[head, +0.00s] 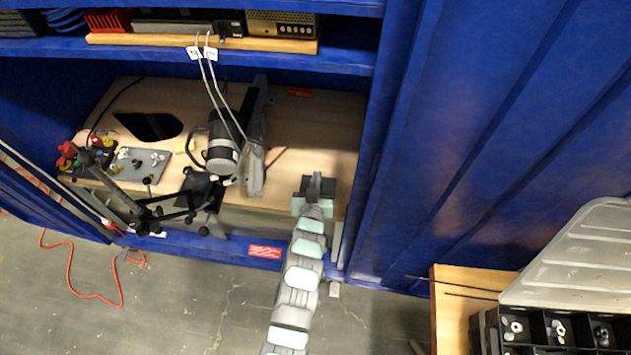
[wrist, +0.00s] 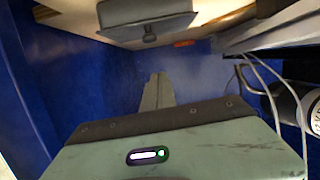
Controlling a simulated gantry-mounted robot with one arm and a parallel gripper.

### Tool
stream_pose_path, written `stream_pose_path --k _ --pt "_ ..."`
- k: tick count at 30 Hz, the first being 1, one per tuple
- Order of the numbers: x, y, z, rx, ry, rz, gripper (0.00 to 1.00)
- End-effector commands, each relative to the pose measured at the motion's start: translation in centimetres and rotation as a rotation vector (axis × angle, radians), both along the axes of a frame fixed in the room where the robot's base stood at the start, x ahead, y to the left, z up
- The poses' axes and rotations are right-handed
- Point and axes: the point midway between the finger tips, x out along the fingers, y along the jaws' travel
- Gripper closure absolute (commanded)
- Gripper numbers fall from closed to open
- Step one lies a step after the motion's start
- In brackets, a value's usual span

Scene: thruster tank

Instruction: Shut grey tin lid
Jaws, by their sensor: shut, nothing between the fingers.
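A grey, ribbed lid (head: 580,255) stands raised over a black compartment box (head: 487,335) at the lower right of the head view; I cannot tell whether it is the tin lid named in the task. A grey panel with a dark knob-like piece (wrist: 150,37) shows at the top of the wrist view; I cannot tell what it belongs to. My gripper (head: 316,182) is shut and empty at the front of the wooden worktop, well left of the raised lid. Its closed fingers (wrist: 157,90) show in the wrist view, touching nothing visible.
The wooden worktop (head: 325,130) holds a grey cylinder (head: 222,155) with cables, a black jointed stand (head: 200,190) and a grey plate (head: 142,163) with knobs. Blue cabinet walls (head: 470,130) flank it. The worktop's right part is mostly clear.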

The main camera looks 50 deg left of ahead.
Motion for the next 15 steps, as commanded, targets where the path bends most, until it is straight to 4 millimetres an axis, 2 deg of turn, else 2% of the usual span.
stream_pose_path --k 1,15 --pt "-0.23 -0.19 -1.28 0.017 -0.018 0.001 1.0" --pt "-1.11 -0.96 -2.0 0.228 -0.224 0.002 1.0"
